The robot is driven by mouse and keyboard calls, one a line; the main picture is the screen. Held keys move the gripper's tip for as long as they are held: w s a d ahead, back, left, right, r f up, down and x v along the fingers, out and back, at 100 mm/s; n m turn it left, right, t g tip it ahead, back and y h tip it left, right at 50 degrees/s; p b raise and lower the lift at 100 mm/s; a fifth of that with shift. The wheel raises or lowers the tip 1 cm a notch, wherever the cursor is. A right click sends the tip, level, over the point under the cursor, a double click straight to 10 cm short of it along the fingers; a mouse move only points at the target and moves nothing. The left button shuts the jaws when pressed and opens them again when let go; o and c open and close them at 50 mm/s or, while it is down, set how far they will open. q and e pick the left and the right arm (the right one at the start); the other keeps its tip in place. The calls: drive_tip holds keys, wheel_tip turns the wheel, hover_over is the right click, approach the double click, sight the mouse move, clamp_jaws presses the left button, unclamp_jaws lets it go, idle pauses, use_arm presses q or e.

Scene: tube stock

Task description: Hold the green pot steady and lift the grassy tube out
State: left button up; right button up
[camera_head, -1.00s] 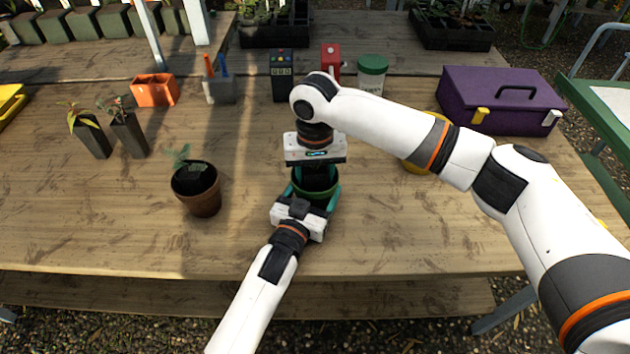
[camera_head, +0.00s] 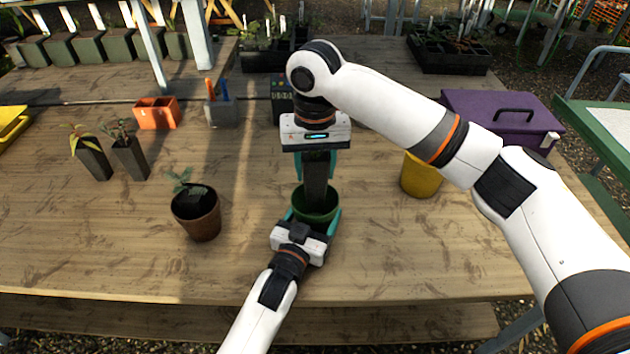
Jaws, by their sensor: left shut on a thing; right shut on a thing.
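The green pot (camera_head: 316,204) stands on the wooden table in the middle of the view. My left gripper (camera_head: 315,217) is shut on the pot, with its teal fingers on either side of it. A dark, narrow square tube (camera_head: 316,182) stands upright above the pot, its lower end at or just inside the pot's opening. My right gripper (camera_head: 317,164) points down from above and is shut on the tube's upper part. The tube's top and any grass in it are hidden by the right gripper.
A brown pot (camera_head: 197,215) with a seedling stands at left. Two dark tubes with plants (camera_head: 92,157) stand farther left. An orange container (camera_head: 156,113) and a grey holder (camera_head: 222,112) are behind. A yellow pot (camera_head: 421,178) and purple toolbox (camera_head: 490,108) are right. The front table is clear.

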idle(0.3)
use_arm(q)
drive_tip(key=o, duration=1)
drive_tip(key=shift+s, duration=0.1)
drive_tip(key=v, duration=1.1)
drive_tip(key=shift+s+a+f, duration=0.1)
drive_tip(key=shift+s+a, duration=0.1)
drive_tip(key=shift+s, duration=0.15)
